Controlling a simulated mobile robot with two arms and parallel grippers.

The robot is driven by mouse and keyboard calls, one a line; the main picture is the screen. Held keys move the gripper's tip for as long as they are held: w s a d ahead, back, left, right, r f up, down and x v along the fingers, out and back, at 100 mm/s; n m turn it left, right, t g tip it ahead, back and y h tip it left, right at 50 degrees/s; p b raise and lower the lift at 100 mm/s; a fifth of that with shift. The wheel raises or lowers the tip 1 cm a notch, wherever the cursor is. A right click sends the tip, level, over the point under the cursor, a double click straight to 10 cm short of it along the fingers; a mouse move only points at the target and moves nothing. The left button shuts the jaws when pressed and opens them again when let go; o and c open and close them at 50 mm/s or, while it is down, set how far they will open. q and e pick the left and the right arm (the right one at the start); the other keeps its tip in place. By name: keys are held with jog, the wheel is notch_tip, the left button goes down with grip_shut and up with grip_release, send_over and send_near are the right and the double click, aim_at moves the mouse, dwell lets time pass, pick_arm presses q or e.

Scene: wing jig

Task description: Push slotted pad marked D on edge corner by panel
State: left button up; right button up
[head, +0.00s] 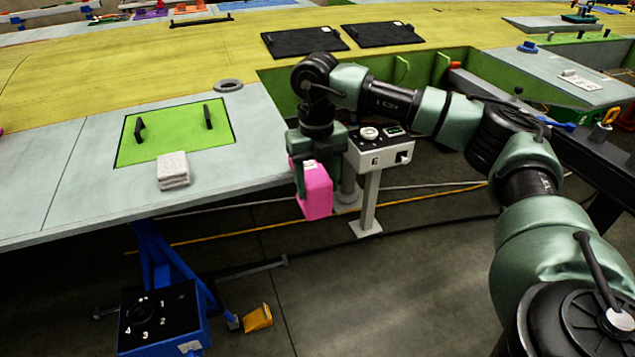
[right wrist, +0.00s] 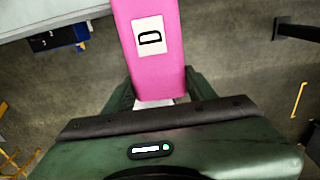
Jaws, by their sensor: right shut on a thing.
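The pink pad (head: 317,192) hangs in my right gripper (head: 305,180), just off the near edge of the wing by its right corner. In the right wrist view the pink pad (right wrist: 150,65) carries a white label with a black D, and the gripper (right wrist: 160,103) is shut on it. The pad's slot is not visible. The green panel (head: 160,148) with two black handles lies on the grey wing skin (head: 60,165), left of the pad. The wing edge (right wrist: 50,17) also shows in the right wrist view, at the upper left. My left gripper is not in view.
A grey-white block (head: 173,170) lies by the panel's front edge. A control box on a post (head: 375,150) stands close to the right of my gripper. A blue stand with a black numbered top (head: 160,315) and a yellow wedge (head: 257,317) are below.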

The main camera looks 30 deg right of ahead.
aim_at(306, 163)
jog(key=shift+w, duration=0.1)
jog(key=shift+w+d+f+p, duration=0.1)
jog(key=shift+w+d, duration=0.15)
jog(key=shift+w, duration=0.75)
jog(key=shift+w+d+f+p, duration=0.1)
jog(key=shift+w+d, duration=0.1)
jog(key=shift+w, duration=0.75)
jog(key=shift+w+d+f+p, duration=0.1)
jog(key=shift+w+d, duration=0.15)
jog(key=shift+w, duration=0.75)
jog(key=shift+w, duration=0.1)
jog(key=shift+w+d+r, duration=0.1)
jog(key=shift+r, duration=0.05)
jog(key=o, duration=1.5)
jog(key=shift+c, duration=0.2)
jog(key=shift+w, duration=0.2)
jog(key=shift+s, duration=0.1)
jog(key=shift+r, duration=0.25)
jog(key=r+b, duration=0.2)
jog(key=r, duration=0.5)
jog(key=shift+w, duration=0.2)
